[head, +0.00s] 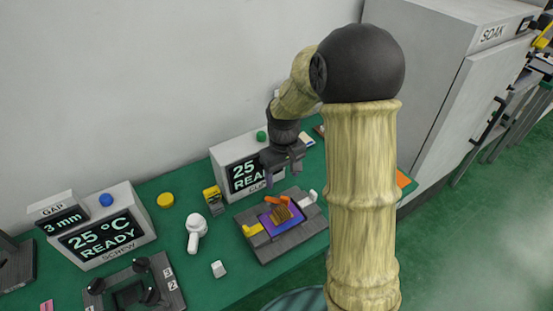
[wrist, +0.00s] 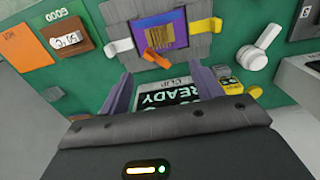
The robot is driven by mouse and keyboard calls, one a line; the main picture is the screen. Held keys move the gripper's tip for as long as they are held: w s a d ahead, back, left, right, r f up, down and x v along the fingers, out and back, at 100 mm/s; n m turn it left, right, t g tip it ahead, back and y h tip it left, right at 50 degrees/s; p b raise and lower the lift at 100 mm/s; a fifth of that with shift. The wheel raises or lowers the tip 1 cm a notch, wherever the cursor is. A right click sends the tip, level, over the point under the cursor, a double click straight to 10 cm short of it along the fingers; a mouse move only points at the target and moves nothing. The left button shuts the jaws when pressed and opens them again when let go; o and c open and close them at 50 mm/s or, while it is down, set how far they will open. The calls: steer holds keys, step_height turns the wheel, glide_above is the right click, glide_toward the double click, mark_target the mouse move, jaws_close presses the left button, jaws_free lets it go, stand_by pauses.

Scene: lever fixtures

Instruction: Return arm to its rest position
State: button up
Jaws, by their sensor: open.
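My arm (head: 363,190) rises in the front right of the head view and bends at a black joint down to the left. My gripper (head: 283,176) hangs above the green bench, in front of the CLIP display box (head: 231,163) and just behind the grey clip fixture (head: 268,245). In the wrist view, the two purple fingers of my gripper (wrist: 163,95) stand apart with nothing held between them. The READY screen (wrist: 165,98) shows beyond the gap. The fixture, with its purple plate, orange lever and yellow and white tabs, appears at the top of the wrist view.
The SCREW display box (head: 108,240) and a dark fixture (head: 135,290) stand on the left. A white handled piece (head: 196,233) and a yellow-topped block (head: 213,200) lie between the boxes. A SOAK cabinet (head: 450,90) stands on the right. A grey wall (head: 150,90) backs the bench.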

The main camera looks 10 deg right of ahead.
steer(key=s+r+m+t, duration=0.2)
steer(key=s+r+m, duration=0.1)
steer(key=s, duration=1.1)
steer(key=shift+s+m+t, duration=0.15)
steer(key=shift+m+t, duration=0.15)
